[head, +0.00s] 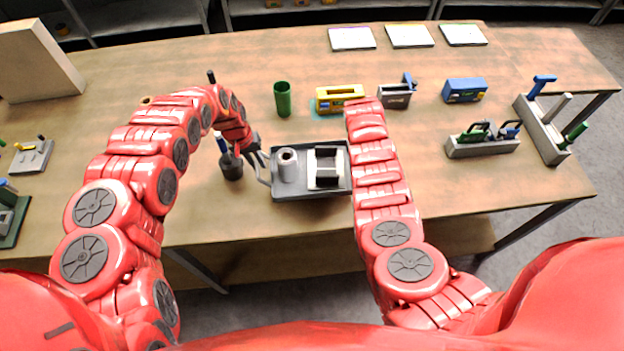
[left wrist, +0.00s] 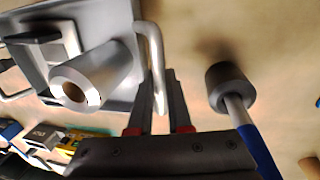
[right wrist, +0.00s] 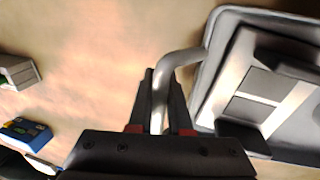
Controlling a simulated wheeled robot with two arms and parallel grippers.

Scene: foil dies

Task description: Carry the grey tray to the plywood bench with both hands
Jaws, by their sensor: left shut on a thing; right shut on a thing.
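The grey tray (head: 310,193) is on or just over the wooden table near its front edge; I cannot tell if it touches. It carries a silver cylinder (head: 288,165) with a hole in its top and a dark and light block-shaped piece (head: 325,168). My left gripper (left wrist: 160,95) is shut on the tray's left handle (left wrist: 153,50). My right gripper (right wrist: 162,95) is shut on the tray's other handle (right wrist: 180,58). In the head view my right arm hides the right gripper and the tray's right end.
Behind are a green cup (head: 282,99), a yellow block (head: 339,97), a grey block (head: 395,95) and a blue block (head: 464,90). Grey tool racks (head: 483,147) stand at the right.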

